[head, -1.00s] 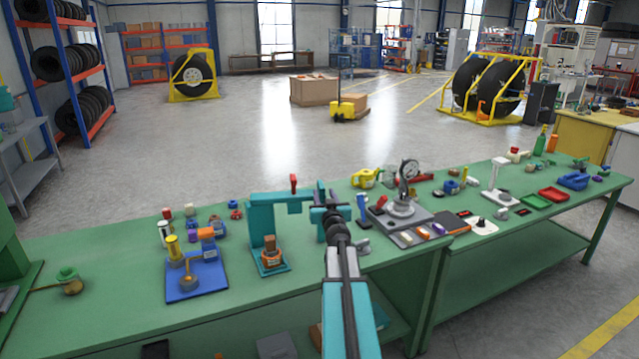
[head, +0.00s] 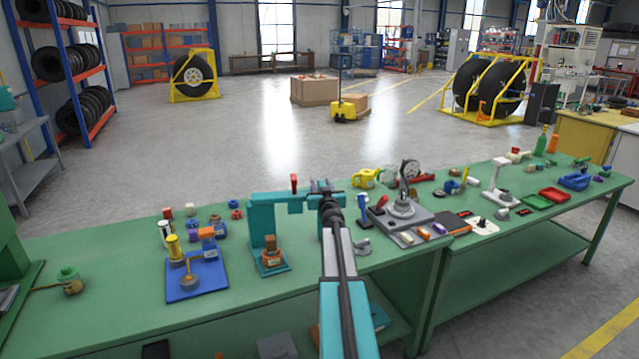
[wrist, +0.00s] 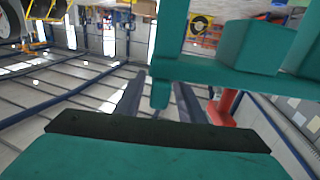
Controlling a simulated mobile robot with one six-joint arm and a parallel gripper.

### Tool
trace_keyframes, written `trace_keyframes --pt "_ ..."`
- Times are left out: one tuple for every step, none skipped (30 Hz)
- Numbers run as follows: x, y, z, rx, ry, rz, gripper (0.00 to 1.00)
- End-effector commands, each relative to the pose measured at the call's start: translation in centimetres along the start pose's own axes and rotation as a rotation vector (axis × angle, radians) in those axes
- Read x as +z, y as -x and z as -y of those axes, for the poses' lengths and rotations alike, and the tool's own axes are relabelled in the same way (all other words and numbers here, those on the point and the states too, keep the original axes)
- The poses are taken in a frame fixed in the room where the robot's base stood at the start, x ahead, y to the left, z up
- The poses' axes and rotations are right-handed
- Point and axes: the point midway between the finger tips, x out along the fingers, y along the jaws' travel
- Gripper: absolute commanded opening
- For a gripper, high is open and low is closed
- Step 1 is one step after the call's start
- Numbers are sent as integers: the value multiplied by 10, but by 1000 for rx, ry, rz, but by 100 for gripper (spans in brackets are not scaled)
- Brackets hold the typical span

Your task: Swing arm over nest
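A teal fixture with an upright post stands on the green bench, and its teal swing arm (head: 283,197) reaches right from the post top. A red knob (head: 293,183) stands up from the arm. A brown block (head: 272,250) sits low on the fixture's base plate (head: 271,269), where I take the nest to be. My gripper (head: 322,187) is at the arm's right end. In the wrist view, a teal peg (wrist: 160,92) hangs down between my two dark fingers (wrist: 160,98), which look apart with gaps on both sides. The exact contact is hidden in the head view.
A blue plate fixture (head: 196,281) with a yellow cylinder stands left of the teal one. A gauge stand (head: 402,210) on a grey base and a blue-handled tool (head: 363,208) stand close on my arm's right. Bare bench shows at the front left.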

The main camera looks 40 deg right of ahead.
Motion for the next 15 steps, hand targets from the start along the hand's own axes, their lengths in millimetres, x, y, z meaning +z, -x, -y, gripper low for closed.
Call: trace_keyframes --pt "0 -7 0 0 0 0 36" --pt "0 -9 0 0 0 0 36" --pt "0 -12 0 0 0 0 36" --pt "0 -15 0 0 0 0 36" --pt "0 -17 0 0 0 0 36" --pt "0 -20 -1 0 0 0 36" --pt "0 -22 -1 0 -1 0 36" --pt "0 -24 -1 1 -1 0 36" --pt "0 -26 -1 1 -1 0 36" --pt "0 -28 -1 1 -1 0 36" --pt "0 -29 -1 1 -1 0 36" --pt "0 -30 -1 1 -1 0 36" --pt "0 -31 -1 1 -1 0 36" --pt "0 -32 -1 1 -1 0 36" --pt "0 -33 -1 1 -1 0 36"
